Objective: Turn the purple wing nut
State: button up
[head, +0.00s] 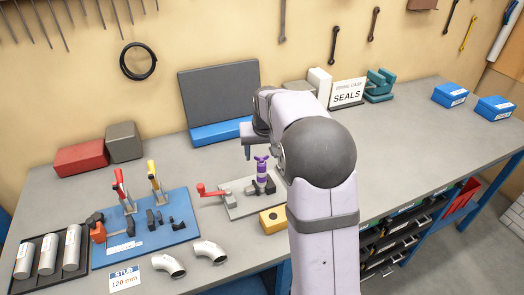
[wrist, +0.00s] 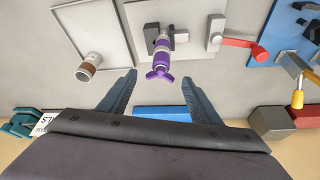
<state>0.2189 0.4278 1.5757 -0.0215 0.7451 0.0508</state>
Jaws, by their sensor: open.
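The purple wing nut (head: 261,159) tops a purple and grey fitting (head: 262,175) on a light grey plate (head: 240,211) at the middle of the bench. In the wrist view the wing nut (wrist: 159,74) lies between and a little beyond my two fingers, with the fitting (wrist: 163,49) behind it. My gripper (wrist: 162,76) is open and empty, one finger on each side with clear gaps to the nut. In the head view my gripper (head: 247,152) shows just above and left of the nut, partly hidden by my arm.
A red-handled valve (head: 213,191) stands on the same plate, left of the fitting. A yellow block (head: 272,219) sits in front. A blue board with toggle clamps (head: 165,240) lies at left.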

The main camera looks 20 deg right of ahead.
jog(key=shift+w+f, duration=0.1)
jog(key=shift+f, duration=0.15)
jog(key=c, duration=1.1)
